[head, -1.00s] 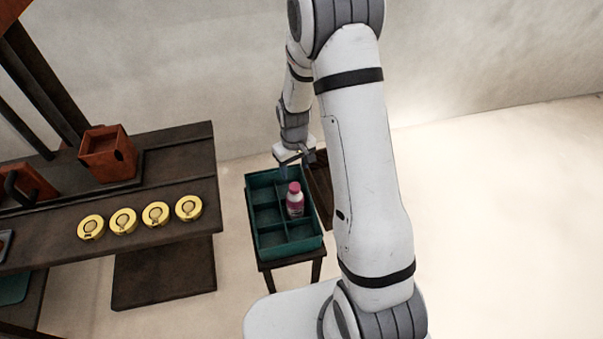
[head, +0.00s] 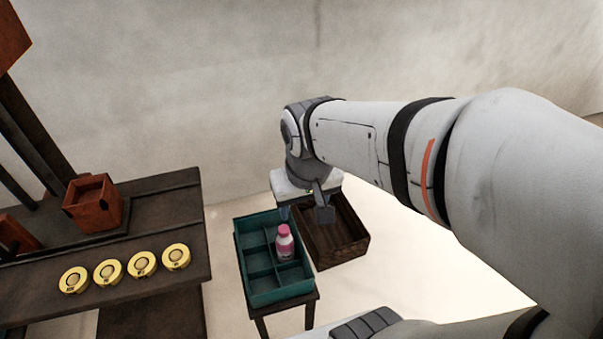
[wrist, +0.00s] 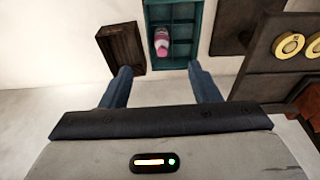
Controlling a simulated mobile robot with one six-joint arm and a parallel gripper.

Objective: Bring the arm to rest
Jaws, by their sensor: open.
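My gripper (head: 304,212) is open and empty in the head view, in front of the wall and above the far end of the teal divided crate and the brown wooden box. In the wrist view its two blue-grey fingers (wrist: 159,88) stand wide apart with nothing between them. A pink-and-white bottle (head: 284,243) stands in one compartment of the teal crate (head: 243,262). In the wrist view the bottle (wrist: 162,42) shows in the crate (wrist: 196,30), beyond the fingers and apart from them.
The brown wooden box (head: 352,252) sits right beside the crate, which rests on a small dark stand (head: 310,305). At left, a dark bench (head: 190,205) carries several yellow discs (head: 142,264) and a red-brown container (head: 93,203). Pale floor at right looks clear.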

